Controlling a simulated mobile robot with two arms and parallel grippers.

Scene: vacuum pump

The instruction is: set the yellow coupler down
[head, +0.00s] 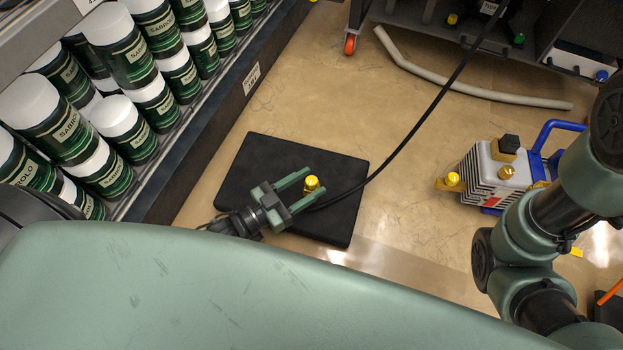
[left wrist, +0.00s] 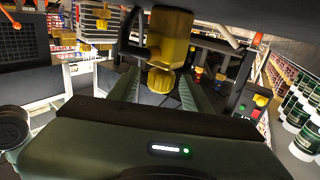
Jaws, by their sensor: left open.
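The yellow coupler (head: 312,183) is at the end of a black hose, over the black mat (head: 255,160) on the floor. In the left wrist view the coupler (left wrist: 168,52) is large and close, between the two green fingers. My left gripper (head: 316,184) is open, with a finger on either side of the coupler. Whether the coupler rests on the mat is hard to tell. My right arm shows at the right edge, but its gripper is not in view.
A pump (head: 490,172) with a blue handle and yellow fittings stands on the floor at right. A shelf of green-and-white cans (head: 120,45) lines the left. A grey hose (head: 450,85) lies before a dark cart at the back. Floor between mat and pump is clear.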

